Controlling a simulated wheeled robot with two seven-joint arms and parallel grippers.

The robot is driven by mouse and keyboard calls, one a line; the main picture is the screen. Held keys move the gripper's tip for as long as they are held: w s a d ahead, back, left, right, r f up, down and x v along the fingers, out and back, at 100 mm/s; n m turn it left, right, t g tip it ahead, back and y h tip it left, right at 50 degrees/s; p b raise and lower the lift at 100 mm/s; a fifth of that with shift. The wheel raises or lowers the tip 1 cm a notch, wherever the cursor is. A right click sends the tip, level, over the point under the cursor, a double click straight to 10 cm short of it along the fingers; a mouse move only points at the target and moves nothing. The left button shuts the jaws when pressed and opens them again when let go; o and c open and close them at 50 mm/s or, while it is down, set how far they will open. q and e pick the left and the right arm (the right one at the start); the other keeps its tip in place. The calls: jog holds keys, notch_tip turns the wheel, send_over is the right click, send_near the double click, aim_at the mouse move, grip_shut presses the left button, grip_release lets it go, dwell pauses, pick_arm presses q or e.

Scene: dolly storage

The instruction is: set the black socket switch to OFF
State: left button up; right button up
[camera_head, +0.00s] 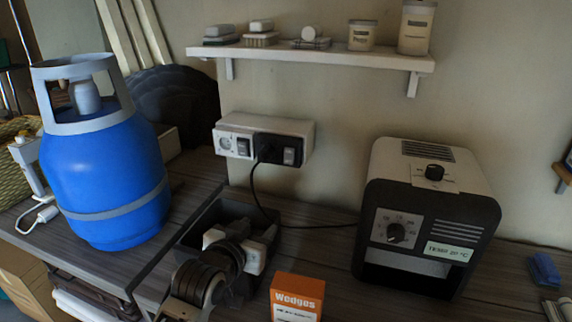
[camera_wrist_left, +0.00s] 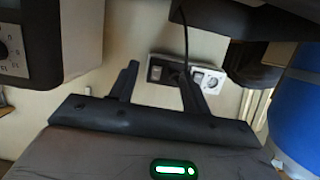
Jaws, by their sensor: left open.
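The socket box (camera_head: 295,128) is white and fixed to the wall under the shelf. Its right part is a black socket (camera_head: 268,148) with a plug and cable in it. The black socket's switch (camera_head: 289,156) is a grey rocker at the right end; its ON/OFF position is too small to read. My right gripper is out of view.
A blue gas bottle (camera_head: 108,180) stands at the left. A black-and-white heater (camera_head: 425,205) stands at the right, the cable running towards it. A dark bin (camera_head: 208,220) is behind my left arm. An orange Wedges box (camera_head: 297,296) is in front. A shelf (camera_head: 320,54) hangs above.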

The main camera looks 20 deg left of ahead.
pick_arm(q)
jog(key=w+r+t, duration=0.3)
jog(key=w+r, duration=0.3)
jog(key=r, duration=0.1)
send_near(289, 148)
jog(key=w, duration=0.7)
jog(key=shift+w+d+f, duration=0.2)
jog(key=shift+w, duration=0.1)
